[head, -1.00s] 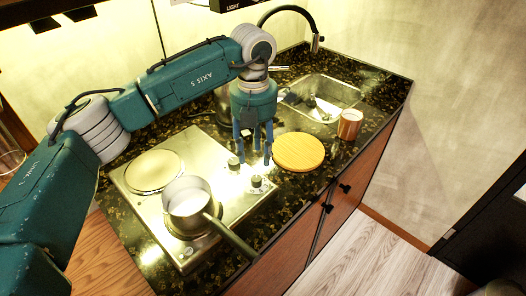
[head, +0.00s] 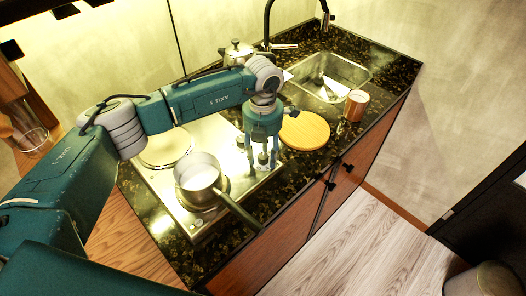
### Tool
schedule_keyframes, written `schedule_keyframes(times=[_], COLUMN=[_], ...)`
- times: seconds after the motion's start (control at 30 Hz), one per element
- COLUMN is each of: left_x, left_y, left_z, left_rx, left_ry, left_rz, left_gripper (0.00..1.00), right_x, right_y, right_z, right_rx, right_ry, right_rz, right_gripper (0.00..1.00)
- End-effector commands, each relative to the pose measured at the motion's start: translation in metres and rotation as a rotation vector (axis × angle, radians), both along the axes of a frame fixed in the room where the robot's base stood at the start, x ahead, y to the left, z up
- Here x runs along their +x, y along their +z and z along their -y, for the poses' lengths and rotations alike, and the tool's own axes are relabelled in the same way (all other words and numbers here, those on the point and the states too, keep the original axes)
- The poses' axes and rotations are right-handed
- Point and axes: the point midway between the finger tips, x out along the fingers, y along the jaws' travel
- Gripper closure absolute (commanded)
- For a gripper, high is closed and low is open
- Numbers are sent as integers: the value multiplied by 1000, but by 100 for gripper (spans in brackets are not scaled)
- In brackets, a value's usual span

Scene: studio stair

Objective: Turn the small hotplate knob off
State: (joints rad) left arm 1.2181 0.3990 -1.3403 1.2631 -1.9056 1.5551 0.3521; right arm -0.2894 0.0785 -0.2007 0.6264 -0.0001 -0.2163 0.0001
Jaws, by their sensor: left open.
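The steel two-burner hotplate (head: 188,222) is set in the dark speckled counter. A saucepan (head: 201,172) with pale contents stands on its front burner, handle pointing to the lower right. The round back-left burner (head: 166,150) is bare. Two dark knobs sit on the hotplate's right side: the rear knob (head: 240,142) shows just left of my gripper, and the front knob (head: 263,158) shows between the fingers. My left gripper (head: 262,167) points down, open, its fingers on either side of the front knob; contact cannot be told. Knob markings are too small to read. My right gripper is out of view.
A round wooden board (head: 305,131) lies just right of the gripper. A cup (head: 356,105) stands near the sink (head: 336,72) and black tap (head: 268,20). A metal pot (head: 238,52) is behind my arm. A glass jar (head: 28,135) is at left.

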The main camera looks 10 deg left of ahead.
Motion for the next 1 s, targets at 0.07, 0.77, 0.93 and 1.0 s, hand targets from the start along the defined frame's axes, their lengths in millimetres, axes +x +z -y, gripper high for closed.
schedule_keyframes(times=[0.07,0.77,0.93,1.0], left_x=[0,0,1,1], left_y=[-1,-1,-2,-2], left_z=[0,0,0,0], left_rx=[0,-1,-2,-2], left_ry=[0,36,120,171], left_rz=[0,0,2,1], left_gripper=[57,100,100,100], right_x=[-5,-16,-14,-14], right_y=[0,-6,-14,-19], right_z=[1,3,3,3], right_rx=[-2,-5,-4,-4], right_ry=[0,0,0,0], right_rz=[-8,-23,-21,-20], right_gripper=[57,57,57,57])
